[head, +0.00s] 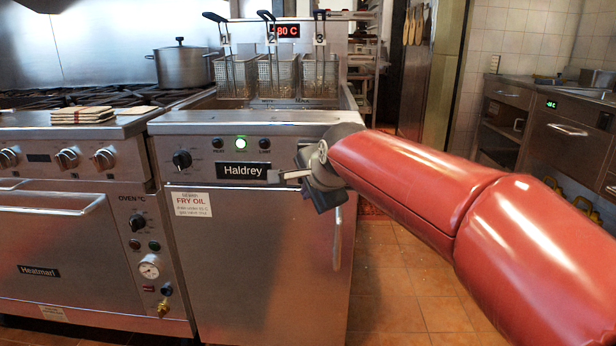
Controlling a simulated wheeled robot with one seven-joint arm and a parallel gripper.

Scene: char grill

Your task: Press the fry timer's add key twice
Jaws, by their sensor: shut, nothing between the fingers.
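The fryer (262,262) stands in the middle of the head view. On its front panel are a black dial (182,160), two dark buttons and a lit green one (241,142) in a row, and a Haldrey nameplate (238,171). No part is clearly readable as the fry timer or its add key; my gripper and arm cover the panel's right end. My gripper (279,176) is shut and empty, pointing left in front of the panel just right of the nameplate. I cannot tell whether it touches the panel.
Several fry baskets (278,76) hang at the fryer's back below a red 80 C display (286,31). A range (80,235) with a pot (183,68) adjoins on the left. A steel counter (560,135) stands far right. Tiled floor (385,290) is open right of the fryer.

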